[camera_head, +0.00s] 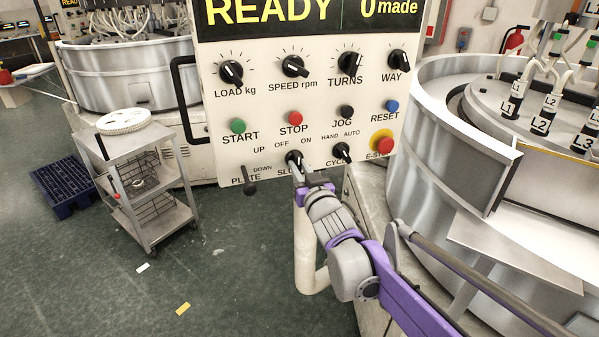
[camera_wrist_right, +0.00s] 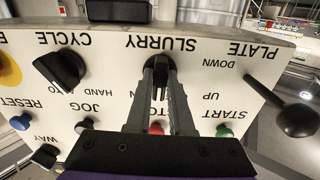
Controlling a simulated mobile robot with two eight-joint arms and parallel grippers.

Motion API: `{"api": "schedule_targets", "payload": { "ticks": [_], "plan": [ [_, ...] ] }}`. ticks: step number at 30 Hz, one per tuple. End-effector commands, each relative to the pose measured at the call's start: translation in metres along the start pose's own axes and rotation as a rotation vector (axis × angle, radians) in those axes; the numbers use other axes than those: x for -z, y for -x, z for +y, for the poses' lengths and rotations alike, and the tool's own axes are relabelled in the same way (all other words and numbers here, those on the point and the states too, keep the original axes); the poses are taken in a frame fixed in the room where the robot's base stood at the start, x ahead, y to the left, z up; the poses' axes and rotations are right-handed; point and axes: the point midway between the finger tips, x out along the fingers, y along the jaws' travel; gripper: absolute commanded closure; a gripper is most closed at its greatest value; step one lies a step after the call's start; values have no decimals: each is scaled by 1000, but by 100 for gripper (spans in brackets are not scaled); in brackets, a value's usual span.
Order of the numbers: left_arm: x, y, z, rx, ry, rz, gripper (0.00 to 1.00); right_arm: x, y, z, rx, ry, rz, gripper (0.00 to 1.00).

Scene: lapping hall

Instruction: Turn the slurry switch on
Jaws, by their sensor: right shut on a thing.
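The slurry switch (camera_head: 293,157) is a black rotary knob low on the white control panel, under the OFF and ON marks. My right gripper (camera_head: 297,171) reaches up to it from below right. In the right wrist view, where the panel appears upside down, the two grey fingers of my right gripper (camera_wrist_right: 160,82) are shut on the black slurry knob (camera_wrist_right: 158,66), one on each side. The fingers hide part of the knob, so I cannot tell surely whether it points to OFF or ON. My left gripper is not in view.
The cycle knob (camera_head: 341,153) and plate lever (camera_head: 250,187) flank the slurry switch. The red emergency stop (camera_head: 382,142) is at the panel's lower right. A lapping machine (camera_head: 450,130) stands at right and a grey cart (camera_head: 150,190) at left. Floor between is mostly clear.

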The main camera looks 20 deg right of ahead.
Motion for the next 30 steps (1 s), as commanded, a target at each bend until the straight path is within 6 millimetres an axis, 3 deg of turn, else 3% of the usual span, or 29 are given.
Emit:
{"api": "schedule_targets", "payload": {
  "ticks": [15, 30],
  "plan": [
    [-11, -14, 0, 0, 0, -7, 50, -1, 0, -1, 0, -399, 0, 100],
    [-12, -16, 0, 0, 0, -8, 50, 0, 0, -1, 0, -515, 0, 100]
  ]
}}
